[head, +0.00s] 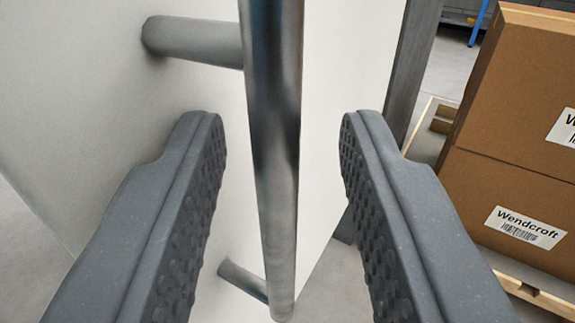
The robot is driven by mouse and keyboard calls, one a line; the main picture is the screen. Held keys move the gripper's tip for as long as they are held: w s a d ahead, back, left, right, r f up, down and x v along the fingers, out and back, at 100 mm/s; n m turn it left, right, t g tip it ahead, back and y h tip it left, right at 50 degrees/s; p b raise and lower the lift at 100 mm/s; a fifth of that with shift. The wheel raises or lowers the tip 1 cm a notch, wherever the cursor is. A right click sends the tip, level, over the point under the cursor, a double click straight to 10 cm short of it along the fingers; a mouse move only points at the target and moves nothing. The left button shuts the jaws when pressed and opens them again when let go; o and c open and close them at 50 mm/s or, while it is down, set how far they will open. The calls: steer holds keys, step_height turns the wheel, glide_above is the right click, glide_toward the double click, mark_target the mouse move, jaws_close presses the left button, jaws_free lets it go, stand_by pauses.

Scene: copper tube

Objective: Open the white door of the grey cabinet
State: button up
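The white door (90,85) fills the left and middle of the head view. A vertical metal bar handle (272,130) stands off the door on an upper post (190,40) and a lower post (243,281). My gripper (280,135) is open, with one finger on each side of the handle. Gaps show between the bar and both finger pads, so neither finger appears to touch it. A dark grey upright (412,65) at the right edge of the door looks like part of the cabinet. The rest of the cabinet is out of view.
Cardboard boxes (520,95) are stacked on a wooden pallet (530,292) to the right. Grey floor (335,290) shows between the door and the pallet. A blue post (479,22) stands farther back at the upper right.

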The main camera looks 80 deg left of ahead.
steer(key=shift+d, duration=0.1)
steer(key=shift+d, duration=0.3)
steer(key=s+d+p, duration=0.1)
steer(key=d+p, duration=0.2)
steer(key=d, duration=1)
steer(key=shift+s+p, duration=0.2)
steer(key=shift+p, duration=0.15)
steer(key=shift+f, duration=0.1)
